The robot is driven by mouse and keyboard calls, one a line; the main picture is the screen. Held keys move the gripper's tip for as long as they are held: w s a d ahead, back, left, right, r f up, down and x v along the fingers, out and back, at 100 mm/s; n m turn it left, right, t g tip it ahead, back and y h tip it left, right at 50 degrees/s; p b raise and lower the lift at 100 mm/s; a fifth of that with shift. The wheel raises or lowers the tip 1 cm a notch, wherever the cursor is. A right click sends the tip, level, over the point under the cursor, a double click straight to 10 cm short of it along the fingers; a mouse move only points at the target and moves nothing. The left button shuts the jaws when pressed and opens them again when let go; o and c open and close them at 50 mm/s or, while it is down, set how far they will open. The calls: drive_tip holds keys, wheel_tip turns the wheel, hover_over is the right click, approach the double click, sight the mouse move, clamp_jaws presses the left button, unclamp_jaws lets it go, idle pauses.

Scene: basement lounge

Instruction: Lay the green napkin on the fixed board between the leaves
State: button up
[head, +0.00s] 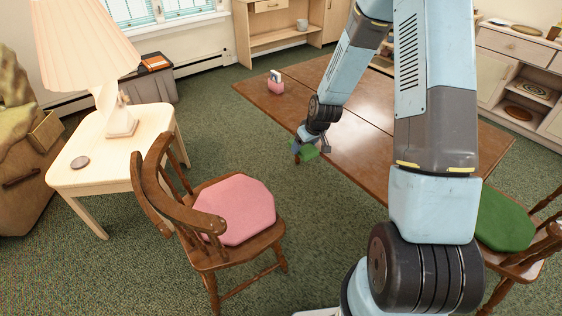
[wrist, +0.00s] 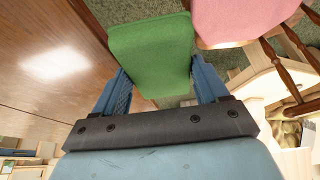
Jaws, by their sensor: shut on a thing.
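The green napkin (head: 310,152) is a small flat piece with rounded corners, and it fills the upper middle of the wrist view (wrist: 150,48). My gripper (head: 303,148) is shut on it, with one blue finger at each side in the wrist view (wrist: 160,85). The napkin is at the near long edge of the brown wooden table (head: 355,160). I cannot tell its height over the top. A seam runs lengthwise along the tabletop, setting off the near leaf (head: 270,100). The board beyond the seam (head: 375,118) is partly hidden by my arm.
A pink holder with something white (head: 275,84) stands at the table's far left end. A chair with a pink cushion (head: 233,208) stands in front, and one with a green cushion (head: 505,217) at right. A lamp (head: 110,90) stands on a side table. Most visible tabletop is bare.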

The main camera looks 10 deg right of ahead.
drive_tip(key=d+r+m, duration=0.1)
drive_tip(key=d+m, duration=0.1)
drive_tip(key=w+d+r+m+h, duration=0.1)
drive_tip(key=d, duration=0.2)
drive_tip(key=w+d+r+m+h, duration=0.1)
drive_tip(key=d+r+m, duration=0.1)
drive_tip(key=shift+w+d+m+t, duration=0.15)
drive_tip(key=shift+w+m+t, duration=0.1)
drive_tip(key=shift+m+t, duration=0.05)
drive_tip(key=shift+s, duration=0.1)
